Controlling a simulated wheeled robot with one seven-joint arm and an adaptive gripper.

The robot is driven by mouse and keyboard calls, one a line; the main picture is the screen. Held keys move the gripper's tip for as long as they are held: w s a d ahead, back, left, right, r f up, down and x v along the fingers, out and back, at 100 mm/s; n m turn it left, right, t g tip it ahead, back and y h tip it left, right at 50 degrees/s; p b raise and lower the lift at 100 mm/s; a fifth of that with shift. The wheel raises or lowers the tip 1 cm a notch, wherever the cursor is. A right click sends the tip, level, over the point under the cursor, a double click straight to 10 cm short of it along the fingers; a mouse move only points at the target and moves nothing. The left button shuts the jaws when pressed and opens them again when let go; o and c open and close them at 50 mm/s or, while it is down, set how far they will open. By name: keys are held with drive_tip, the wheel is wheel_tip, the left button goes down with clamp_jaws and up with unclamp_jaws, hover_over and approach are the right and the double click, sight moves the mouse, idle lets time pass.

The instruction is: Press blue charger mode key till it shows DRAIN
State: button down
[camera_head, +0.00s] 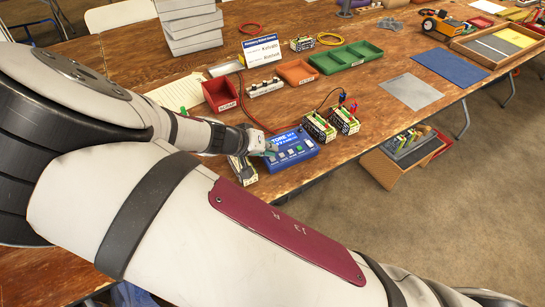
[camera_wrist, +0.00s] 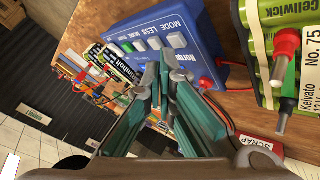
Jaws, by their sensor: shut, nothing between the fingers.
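The blue charger (camera_head: 290,148) sits near the table's front edge. It also shows in the wrist view (camera_wrist: 207,62), with a row of keys beside the printed words MODE, LESS and MORE. The grey key nearest the word MODE (camera_wrist: 177,40) is at one end of the row; a green key (camera_wrist: 127,47) is at the other. My gripper (camera_head: 266,146) is at the charger's left side. In the wrist view my gripper (camera_wrist: 159,66) is shut and empty, its tips close to the keys. I cannot tell whether they touch. The mode reading cannot be read in either view.
Two battery packs (camera_head: 319,127) (camera_head: 344,121) with red and black leads stand right of the charger. Another pack (camera_head: 243,170) stands close on its left. A red SCRAP bin (camera_head: 221,94) and a green tray (camera_head: 347,57) lie behind. The table's front edge is close.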

drive_tip(key=shift+r, duration=0.25)
drive_tip(key=shift+r+p, duration=1.75)
drive_tip(key=shift+r, duration=0.8)
